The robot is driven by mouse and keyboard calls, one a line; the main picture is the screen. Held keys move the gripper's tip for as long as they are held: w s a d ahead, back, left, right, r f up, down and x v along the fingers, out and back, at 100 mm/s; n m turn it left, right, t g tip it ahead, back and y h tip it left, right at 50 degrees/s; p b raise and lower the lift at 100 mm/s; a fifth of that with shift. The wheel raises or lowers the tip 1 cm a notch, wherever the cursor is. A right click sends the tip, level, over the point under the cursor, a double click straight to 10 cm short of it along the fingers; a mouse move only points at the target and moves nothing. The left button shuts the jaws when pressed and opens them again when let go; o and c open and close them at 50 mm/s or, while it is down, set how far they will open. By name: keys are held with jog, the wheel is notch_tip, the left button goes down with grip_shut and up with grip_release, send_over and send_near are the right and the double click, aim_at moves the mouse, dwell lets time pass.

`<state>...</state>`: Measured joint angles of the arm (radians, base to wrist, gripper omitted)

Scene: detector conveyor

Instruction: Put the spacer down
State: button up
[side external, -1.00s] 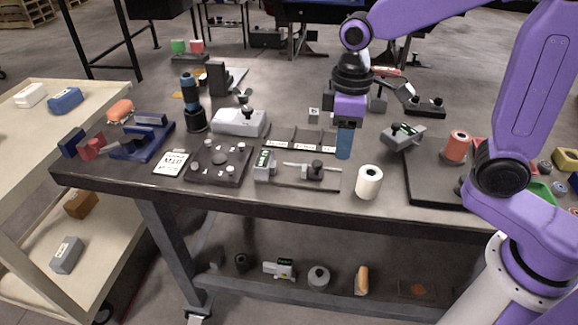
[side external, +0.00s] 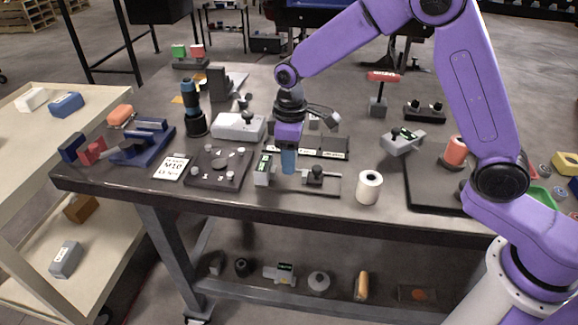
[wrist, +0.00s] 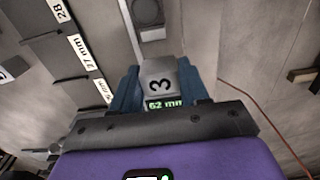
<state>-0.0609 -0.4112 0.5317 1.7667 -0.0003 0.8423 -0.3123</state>
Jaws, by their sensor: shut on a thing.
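The spacer (wrist: 160,78) is a small grey block marked "3", held between the blue fingertips of my gripper (wrist: 165,88) in the wrist view. In the side view my gripper (side external: 288,161) points down over the gauge, between its green-display head (side external: 264,170) and its dark-knobbed slider (side external: 313,176). The fingers hide the spacer there. I cannot tell whether the spacer touches the gauge. A green "62 mm" readout (wrist: 165,104) shows just below the spacer in the wrist view.
A dark rack with labelled slots (side external: 318,150) lies behind the gauge. A white roll (side external: 369,188) stands to the right and a dark plate with knobs (side external: 218,168) lies to the left. A grey device (side external: 402,142) stands farther right.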

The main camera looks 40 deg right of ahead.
jog(key=shift+w+a+f, duration=0.1)
jog(key=shift+w+f, duration=0.15)
jog(key=shift+f, duration=1.5)
jog(key=shift+s+f, duration=0.1)
jog(key=shift+f, duration=0.05)
jog(key=o, duration=1.2)
jog(key=shift+c, duration=0.2)
